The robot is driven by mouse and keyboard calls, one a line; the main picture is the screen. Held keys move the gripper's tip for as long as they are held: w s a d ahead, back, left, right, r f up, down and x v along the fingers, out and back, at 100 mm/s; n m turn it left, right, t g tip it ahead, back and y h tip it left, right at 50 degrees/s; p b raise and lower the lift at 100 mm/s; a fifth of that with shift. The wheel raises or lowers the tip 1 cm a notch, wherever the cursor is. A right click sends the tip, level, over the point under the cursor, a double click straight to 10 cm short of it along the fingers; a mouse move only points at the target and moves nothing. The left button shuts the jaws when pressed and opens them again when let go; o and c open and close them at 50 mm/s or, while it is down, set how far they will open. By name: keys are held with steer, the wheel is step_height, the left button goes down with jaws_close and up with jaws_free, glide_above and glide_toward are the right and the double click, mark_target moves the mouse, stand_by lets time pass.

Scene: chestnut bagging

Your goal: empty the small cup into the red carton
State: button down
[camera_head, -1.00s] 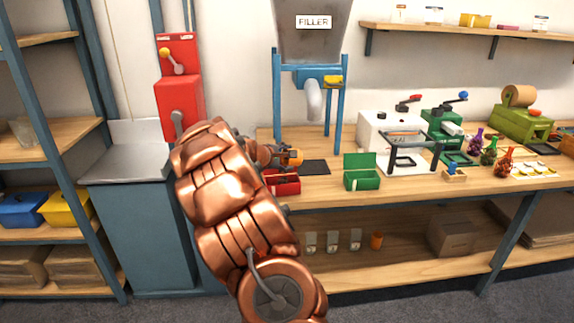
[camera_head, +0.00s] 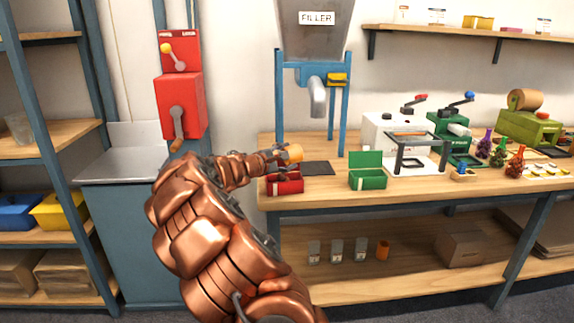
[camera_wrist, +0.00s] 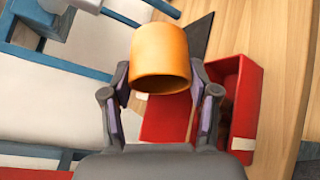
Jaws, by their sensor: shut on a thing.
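My gripper (camera_wrist: 160,85) is shut on the small orange cup (camera_wrist: 160,55), with one finger on each side. In the wrist view the cup looks tilted, its dark mouth facing the lower part of the picture. I cannot see its contents. In the head view the cup (camera_head: 294,153) is above the red carton (camera_head: 286,187), which sits open near the bench's left front. The wrist view shows the red carton (camera_wrist: 244,100) beyond and below the cup, partly hidden by cup and fingers. Its inside is only partly visible. No chestnuts show in the air.
A green open carton (camera_head: 369,180) stands right of the red one. A dark mat (camera_head: 317,168) lies under the filler spout (camera_head: 318,98). A red lever box (camera_head: 182,105) is on the wall at left.

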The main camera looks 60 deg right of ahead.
mark_target(292, 147)
steer(key=b, duration=0.1)
steer(key=h+b, duration=0.1)
steer(key=b, duration=0.1)
steer(key=shift+w+a+f+n+g, duration=0.1)
steer(key=shift+a+f+n+g, duration=0.1)
steer(key=shift+n+g, duration=0.1)
steer(key=shift+r+h, duration=0.15)
steer(key=shift+h, duration=0.25)
steer(key=shift+r, duration=0.15)
stand_by(0.4)
